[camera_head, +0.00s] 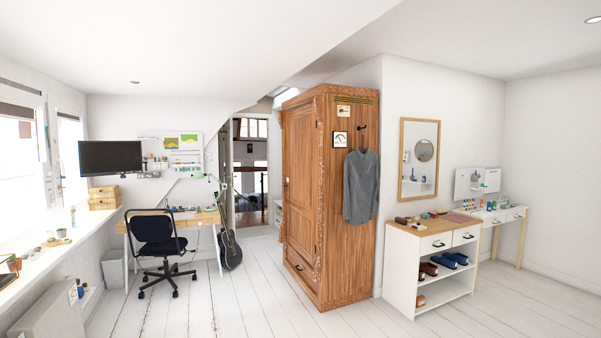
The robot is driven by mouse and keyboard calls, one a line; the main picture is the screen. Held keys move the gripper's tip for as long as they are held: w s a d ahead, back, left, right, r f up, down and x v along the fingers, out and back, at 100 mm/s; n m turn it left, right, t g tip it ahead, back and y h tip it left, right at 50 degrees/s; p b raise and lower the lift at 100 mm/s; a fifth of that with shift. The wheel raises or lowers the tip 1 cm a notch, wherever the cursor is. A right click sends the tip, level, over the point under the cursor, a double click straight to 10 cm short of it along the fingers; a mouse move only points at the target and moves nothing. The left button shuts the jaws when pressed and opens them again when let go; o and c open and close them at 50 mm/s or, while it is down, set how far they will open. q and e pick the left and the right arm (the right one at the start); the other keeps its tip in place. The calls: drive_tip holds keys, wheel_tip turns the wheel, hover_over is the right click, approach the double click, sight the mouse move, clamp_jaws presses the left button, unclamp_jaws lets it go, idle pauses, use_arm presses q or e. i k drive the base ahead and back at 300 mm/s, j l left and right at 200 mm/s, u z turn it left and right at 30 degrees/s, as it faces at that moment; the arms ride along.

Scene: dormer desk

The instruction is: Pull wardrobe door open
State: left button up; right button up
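A tall wooden wardrobe (348,240) stands in the middle of the room against the white wall. Its door (301,184) is on the left-facing front and looks shut. A drawer (301,270) sits below the door. The door's handle is too small to make out clearly. A grey shirt (361,187) hangs from a hook on the wardrobe's right side panel. Neither of my grippers is in view.
A desk (205,217) with a black office chair (157,243) and a dark guitar (230,247) stands left of the wardrobe. A white shelf unit (400,268) stands to the right. The plank floor (250,310) before the wardrobe is clear.

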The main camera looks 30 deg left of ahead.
sight(302, 136)
drive_tip(key=i+j+u, duration=1.2)
drive_tip(key=i, duration=0.8)
drive_tip(key=i+j+u, duration=0.1)
drive_tip(key=i+u, duration=0.25)
drive_tip(key=i, duration=4.15)
